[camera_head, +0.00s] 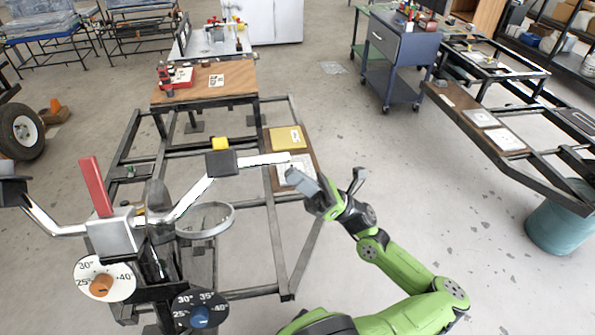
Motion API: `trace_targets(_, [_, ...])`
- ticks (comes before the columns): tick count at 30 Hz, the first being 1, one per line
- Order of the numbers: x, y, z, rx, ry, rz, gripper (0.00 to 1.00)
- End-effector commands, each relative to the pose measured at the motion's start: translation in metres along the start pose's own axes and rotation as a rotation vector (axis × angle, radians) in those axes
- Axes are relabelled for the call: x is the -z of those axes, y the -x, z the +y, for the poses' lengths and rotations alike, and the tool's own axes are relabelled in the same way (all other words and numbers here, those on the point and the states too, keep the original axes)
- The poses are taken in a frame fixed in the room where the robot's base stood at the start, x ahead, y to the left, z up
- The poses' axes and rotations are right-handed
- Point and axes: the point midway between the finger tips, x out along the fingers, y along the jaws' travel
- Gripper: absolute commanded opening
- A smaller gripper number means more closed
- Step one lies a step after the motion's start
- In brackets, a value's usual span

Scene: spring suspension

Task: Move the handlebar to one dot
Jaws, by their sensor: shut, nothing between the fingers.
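The handlebar (196,199) is a bent chrome bar on the left, with a white right end (268,160) and a dark block with a yellow top (221,158) on its right arm. Its left arm (50,220) runs to a dark block at the picture's edge. It sits on a stem with a grey clamp block (110,234) and a red upright lever (96,188). My gripper (293,174) is shut and empty, just below the bar's white right end. I cannot tell if they touch. I cannot make out dot marks on the bar.
Two dials with degree marks, one with an orange knob (102,285) and one with a blue knob (199,317), are below the stem. A dark metal frame (240,291) with a wooden top (235,84) stands behind. A blue cart (398,50) is at the back right. Floor is clear right of centre.

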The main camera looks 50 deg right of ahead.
Motion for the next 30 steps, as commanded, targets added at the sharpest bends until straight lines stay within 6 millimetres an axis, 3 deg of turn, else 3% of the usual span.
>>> trace_targets(22, [-0.027,-0.027,-0.001,-0.062,0.06,0.0,0.0])
trace_targets(30, [-0.026,-0.026,-0.001,-0.073,0.072,-0.001,0.0])
